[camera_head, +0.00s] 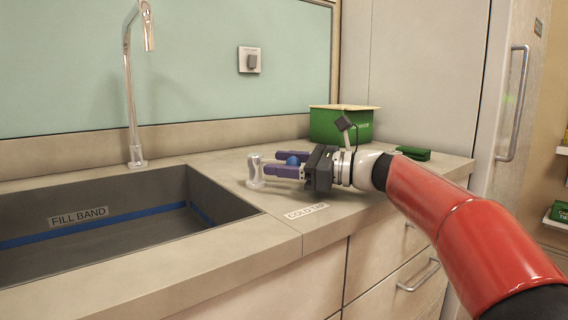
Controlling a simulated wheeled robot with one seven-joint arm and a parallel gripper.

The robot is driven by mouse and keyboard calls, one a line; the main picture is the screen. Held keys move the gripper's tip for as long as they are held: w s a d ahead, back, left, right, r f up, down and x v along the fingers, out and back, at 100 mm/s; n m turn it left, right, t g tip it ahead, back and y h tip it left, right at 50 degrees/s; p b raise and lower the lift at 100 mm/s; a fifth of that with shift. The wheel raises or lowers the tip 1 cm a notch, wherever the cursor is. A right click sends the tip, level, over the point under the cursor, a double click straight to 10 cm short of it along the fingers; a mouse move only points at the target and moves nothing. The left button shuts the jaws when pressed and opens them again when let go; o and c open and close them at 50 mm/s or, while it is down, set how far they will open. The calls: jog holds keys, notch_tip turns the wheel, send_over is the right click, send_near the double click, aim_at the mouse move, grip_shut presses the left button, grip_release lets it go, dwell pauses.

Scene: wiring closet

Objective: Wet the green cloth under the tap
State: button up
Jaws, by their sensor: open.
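A folded green cloth (413,153) lies on the counter at the right, partly behind my arm. The tall metal tap (131,90) stands behind the sink (225,196), its spout reaching over the basin. No water shows from it. A short metal post (255,172) stands on the counter right of the sink, near a label reading "COLD TAP" (306,211). My gripper (270,168) is open, its purple fingers pointing left close to the post. Contact cannot be told. A round blue thing (293,160) shows between the fingers; whether they touch it is unclear.
A green box (341,124) stands at the back of the counter behind my gripper. The sink has a blue band and a "FILL BAND" label (78,217). A wall switch (249,60) is above. A tall cabinet with a handle (513,104) stands at right.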

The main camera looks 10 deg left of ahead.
jog(key=shift+c, duration=0.3)
grip_shut()
jog(key=shift+s+t, duration=0.1)
jog(key=shift+t, duration=0.2)
jog(key=shift+s+a+m+t+b, duration=0.1)
jog(key=shift+s+m+t+b, duration=0.3)
jog(key=shift+m+t+b, duration=0.25)
jog(key=shift+s+a+m+t+h, duration=0.15)
jog(key=shift+m+t+h, duration=0.15)
jog(key=shift+m+t, duration=0.45)
jog(key=shift+o, duration=0.3)
grip_release()
